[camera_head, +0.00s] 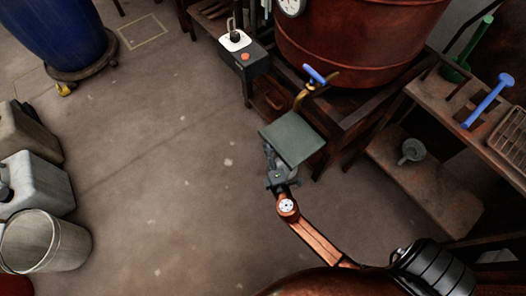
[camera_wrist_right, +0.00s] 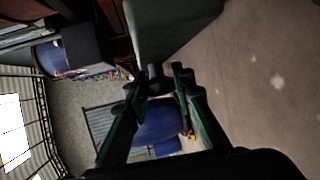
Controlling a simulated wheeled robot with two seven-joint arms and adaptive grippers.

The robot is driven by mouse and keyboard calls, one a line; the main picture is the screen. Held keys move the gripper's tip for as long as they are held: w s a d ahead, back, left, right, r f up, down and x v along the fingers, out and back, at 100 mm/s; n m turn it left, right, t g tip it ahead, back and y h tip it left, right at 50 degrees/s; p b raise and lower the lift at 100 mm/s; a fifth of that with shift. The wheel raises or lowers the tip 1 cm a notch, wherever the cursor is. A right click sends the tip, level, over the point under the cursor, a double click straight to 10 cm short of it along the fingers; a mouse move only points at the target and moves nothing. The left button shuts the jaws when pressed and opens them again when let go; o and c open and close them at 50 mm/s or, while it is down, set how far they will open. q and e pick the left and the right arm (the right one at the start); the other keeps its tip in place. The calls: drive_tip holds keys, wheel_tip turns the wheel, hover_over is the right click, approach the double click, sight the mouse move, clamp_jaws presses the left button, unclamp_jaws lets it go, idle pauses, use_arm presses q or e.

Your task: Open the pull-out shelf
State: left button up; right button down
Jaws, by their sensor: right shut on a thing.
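The pull-out shelf (camera_head: 293,138) is a flat grey-green panel. It juts out into the room from the dark stand below the red-brown vat. My right gripper (camera_head: 269,156) is at the shelf's front left edge, its arm coming up from the lower right. In the right wrist view the shelf (camera_wrist_right: 172,28) fills the top middle. There the fingers of my right gripper (camera_wrist_right: 164,80) close on a small dark knob (camera_wrist_right: 154,74) at the shelf's edge. The fingers partly hide the knob. My left gripper is not in view.
The red-brown vat (camera_head: 358,40) stands behind the shelf, with a blue-handled tap (camera_head: 314,75) above it. A control box (camera_head: 246,57) is to the left. A wooden rack (camera_head: 430,185) with a funnel is to the right. The floor left of the shelf is clear.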

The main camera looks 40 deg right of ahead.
drive_tip(key=shift+s+f, duration=0.1)
drive_tip(key=shift+f, duration=0.05)
drive_tip(key=c, duration=1.6)
unclamp_jaws()
drive_tip(key=v, duration=1.1)
drive_tip(key=shift+s+a, duration=0.2)
drive_tip(key=shift+s, duration=0.1)
